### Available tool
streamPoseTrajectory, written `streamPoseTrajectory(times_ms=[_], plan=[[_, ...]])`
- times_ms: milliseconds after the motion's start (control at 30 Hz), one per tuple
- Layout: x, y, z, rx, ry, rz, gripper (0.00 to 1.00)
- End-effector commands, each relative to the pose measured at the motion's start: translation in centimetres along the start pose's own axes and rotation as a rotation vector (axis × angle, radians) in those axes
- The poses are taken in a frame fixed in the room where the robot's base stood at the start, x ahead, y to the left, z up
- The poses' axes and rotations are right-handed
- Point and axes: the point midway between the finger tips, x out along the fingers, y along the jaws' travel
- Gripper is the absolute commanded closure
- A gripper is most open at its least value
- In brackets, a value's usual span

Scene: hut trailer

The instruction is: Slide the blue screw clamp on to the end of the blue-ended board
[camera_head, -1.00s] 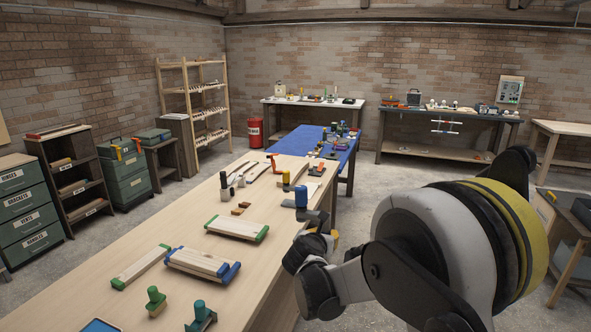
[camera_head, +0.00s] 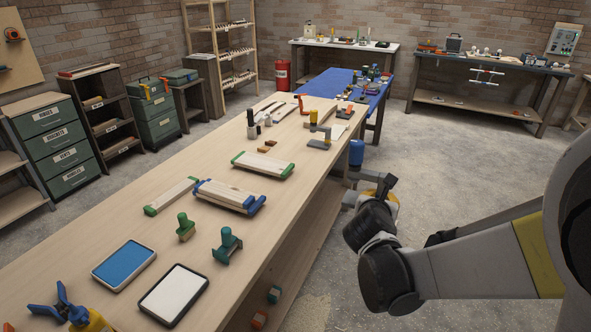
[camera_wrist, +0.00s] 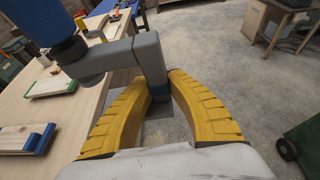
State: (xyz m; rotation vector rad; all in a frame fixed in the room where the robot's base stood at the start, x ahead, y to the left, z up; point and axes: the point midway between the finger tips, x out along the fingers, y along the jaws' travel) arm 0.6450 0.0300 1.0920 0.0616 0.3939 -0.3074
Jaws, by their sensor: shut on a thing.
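The blue screw clamp has a blue handle (camera_head: 356,152) and a grey frame (camera_wrist: 150,62). My gripper (camera_head: 383,192) is shut on its grey frame, between the yellow fingers (camera_wrist: 155,108) in the wrist view. The clamp is held upright just off the right edge of the long table, apart from any board. The blue-ended board (camera_head: 228,195) lies on the table to the left and nearer, with blue pieces at both ends. Part of it shows at the lower left of the wrist view (camera_wrist: 15,140).
Green-ended boards (camera_head: 262,165) (camera_head: 172,196) lie close by on the long table (camera_head: 300,215). Green clamps (camera_head: 185,228) (camera_head: 228,245), a blue tray (camera_head: 124,266) and a white tray (camera_head: 173,294) are nearer. Bare floor is right of the table.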

Motion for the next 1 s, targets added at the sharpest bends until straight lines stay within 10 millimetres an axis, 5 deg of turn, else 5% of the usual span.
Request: streamPoseTrajectory(times_ms=[300, 500, 700, 1000], plan=[[9.9, 9.8, 1.2, 0.006, 0.0, -0.017, 1.0], [13.8, 14.0, 0.3, 0.011, -0.003, -0.027, 1.0], [15.4, 15.9, -0.3, 0.013, -0.005, -0.033, 1.0], [15.6, 16.1, -0.4, 0.014, -0.005, -0.034, 1.0]])
